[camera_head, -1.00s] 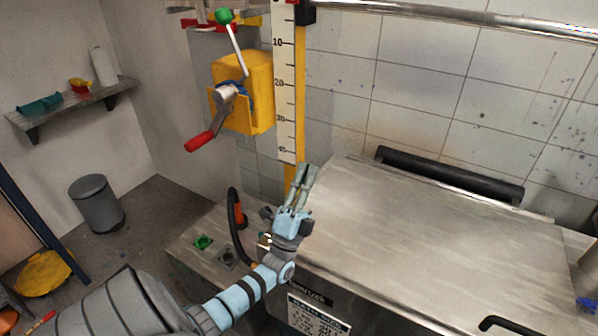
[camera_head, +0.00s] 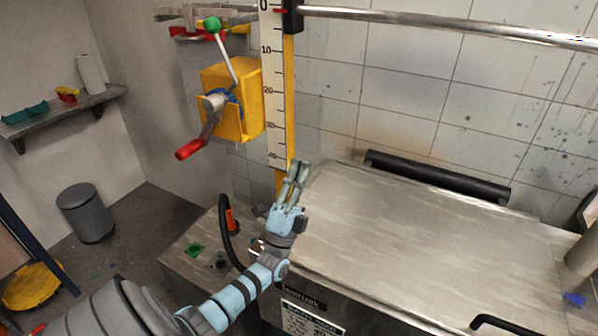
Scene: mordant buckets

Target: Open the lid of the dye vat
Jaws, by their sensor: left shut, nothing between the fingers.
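The dye vat is a wide steel box with a label plate (camera_head: 310,318) on its front. Its flat steel lid (camera_head: 420,250) lies closed on top, with a black handle (camera_head: 502,325) at the front edge, partly cut off by the bottom of the view. A black roll-like bar (camera_head: 437,177) runs along the lid's back edge. My left gripper (camera_head: 295,180) is shut and empty over the lid's left edge, pointing toward the wall, far from the handle. Whether it touches the lid cannot be told. My right gripper is not in view.
A yellow crank box (camera_head: 228,98) with red and green knobs hangs on the wall beside a measuring scale (camera_head: 276,90). A control panel with a green button (camera_head: 195,250) and a black hose (camera_head: 227,235) sits left of the vat. A grey bin (camera_head: 85,212) stands on the floor.

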